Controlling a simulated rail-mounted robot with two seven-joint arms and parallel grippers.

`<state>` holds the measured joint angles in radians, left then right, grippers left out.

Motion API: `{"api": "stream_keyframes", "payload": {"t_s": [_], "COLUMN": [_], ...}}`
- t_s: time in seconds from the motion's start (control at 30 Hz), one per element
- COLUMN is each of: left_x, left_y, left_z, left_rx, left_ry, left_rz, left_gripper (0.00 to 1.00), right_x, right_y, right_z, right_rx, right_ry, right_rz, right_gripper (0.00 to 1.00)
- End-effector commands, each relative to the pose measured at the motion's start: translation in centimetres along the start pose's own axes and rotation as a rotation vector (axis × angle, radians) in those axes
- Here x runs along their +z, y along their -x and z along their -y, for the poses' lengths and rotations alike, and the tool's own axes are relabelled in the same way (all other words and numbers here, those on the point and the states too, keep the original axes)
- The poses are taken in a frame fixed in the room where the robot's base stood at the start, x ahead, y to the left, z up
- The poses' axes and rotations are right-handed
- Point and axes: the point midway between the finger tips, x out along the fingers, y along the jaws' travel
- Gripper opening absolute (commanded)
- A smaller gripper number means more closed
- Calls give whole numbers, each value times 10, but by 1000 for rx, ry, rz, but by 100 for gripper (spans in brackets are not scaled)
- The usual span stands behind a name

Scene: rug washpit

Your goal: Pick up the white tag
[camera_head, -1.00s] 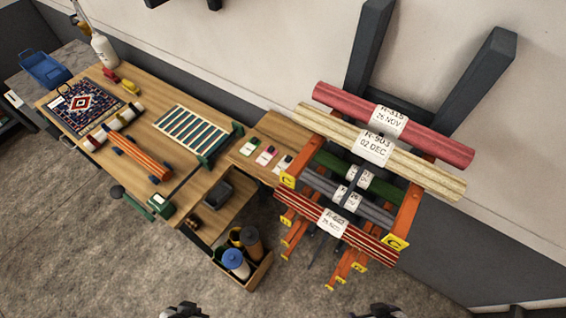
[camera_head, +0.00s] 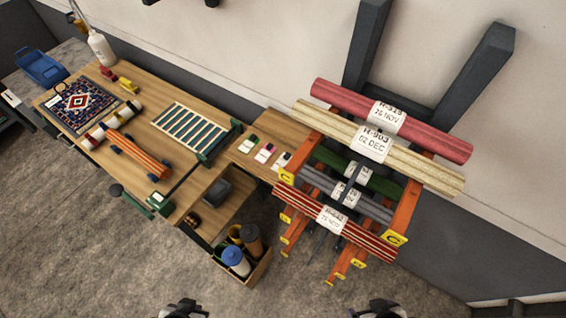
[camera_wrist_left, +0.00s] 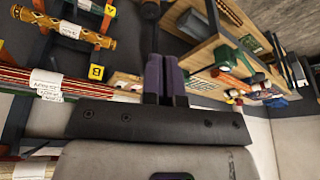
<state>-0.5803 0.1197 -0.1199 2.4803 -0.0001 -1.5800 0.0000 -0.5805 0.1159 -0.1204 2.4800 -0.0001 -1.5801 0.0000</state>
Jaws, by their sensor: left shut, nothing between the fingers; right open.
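Several white tags show, and I cannot tell which one the task means. A small white tag (camera_head: 55,102) lies at the left corner of the patterned rug (camera_head: 82,103) on the table. Printed white tags wrap the rolled rugs on the rack, such as the tag on the cream roll (camera_head: 373,143). Three small white cards (camera_head: 265,153) lie on the side table. My left gripper (camera_head: 182,309) is at the bottom edge, far from all of these; its fingers are shut and empty in the left wrist view (camera_wrist_left: 165,75). My right gripper (camera_head: 379,309) is open, also at the bottom edge.
The orange rug rack (camera_head: 404,212) stands at right. A bin with bottles (camera_head: 262,272) is below the table. The floor in front is clear.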

Motion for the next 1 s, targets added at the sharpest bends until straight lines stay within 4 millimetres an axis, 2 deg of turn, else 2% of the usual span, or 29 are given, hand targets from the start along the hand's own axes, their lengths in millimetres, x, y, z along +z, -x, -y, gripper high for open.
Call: {"api": "stream_keyframes", "payload": {"t_s": [0.07,0.53,1.0], "left_x": [0,0,0], "left_y": [0,0,0], "left_z": [0,0,0], "left_rx": [0,0,0], "left_ry": [0,0,-1], "left_rz": [0,0,1], "left_gripper": [10,55,55], "right_x": [0,0,0], "right_y": [0,0,0], "right_z": [0,0,-3], "right_rx": [-1,1,8], "right_ry": [-1,1,9], "right_rz": [-1,-1,0], "right_gripper": [92,92,92]}}
